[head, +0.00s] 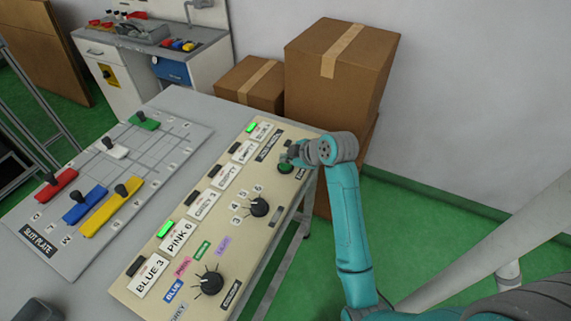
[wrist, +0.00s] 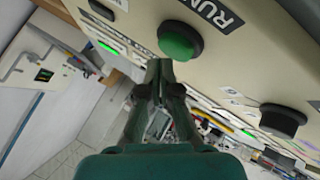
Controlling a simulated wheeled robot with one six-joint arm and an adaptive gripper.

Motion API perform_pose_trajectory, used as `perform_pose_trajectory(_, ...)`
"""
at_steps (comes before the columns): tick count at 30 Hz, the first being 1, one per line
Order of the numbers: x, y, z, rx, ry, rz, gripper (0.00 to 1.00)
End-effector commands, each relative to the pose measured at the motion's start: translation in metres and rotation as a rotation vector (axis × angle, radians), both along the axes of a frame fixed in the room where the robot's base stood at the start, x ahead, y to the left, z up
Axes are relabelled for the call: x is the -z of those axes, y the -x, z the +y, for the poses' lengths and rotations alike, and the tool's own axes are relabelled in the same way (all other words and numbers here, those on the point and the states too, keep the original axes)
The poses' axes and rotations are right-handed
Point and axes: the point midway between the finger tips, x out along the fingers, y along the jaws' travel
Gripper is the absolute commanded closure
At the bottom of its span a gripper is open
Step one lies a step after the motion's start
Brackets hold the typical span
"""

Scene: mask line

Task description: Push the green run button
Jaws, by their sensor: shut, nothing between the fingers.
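The green run button (head: 285,169) is a round dark-rimmed button at the far right end of the beige control panel (head: 222,243). In the wrist view the button (wrist: 178,42) shows clearly beside a black RUN label (wrist: 212,10). My gripper (head: 292,156) is at the button in the head view and partly covers that end of the panel. In the wrist view its fingertips (wrist: 160,66) are together and empty, just below the button in the picture. A small gap seems to lie between them; contact cannot be told for sure.
The panel also bears a numbered black knob (head: 259,207), a colour-selector knob (head: 208,282) and a row of label cards with two lit green lamps. A slot plate (head: 75,250) with coloured handled pieces lies left. Cardboard boxes (head: 340,65) stand behind.

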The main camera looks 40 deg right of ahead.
Motion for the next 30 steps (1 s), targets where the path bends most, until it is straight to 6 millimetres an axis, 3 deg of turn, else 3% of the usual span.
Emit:
perform_pose_trajectory(14, -0.007, 0.0, 0.0, 0.0, 0.001, -0.002, 1.0)
perform_pose_trajectory(30, -0.051, 0.0, 0.0, -0.001, 0.002, -0.002, 1.0)
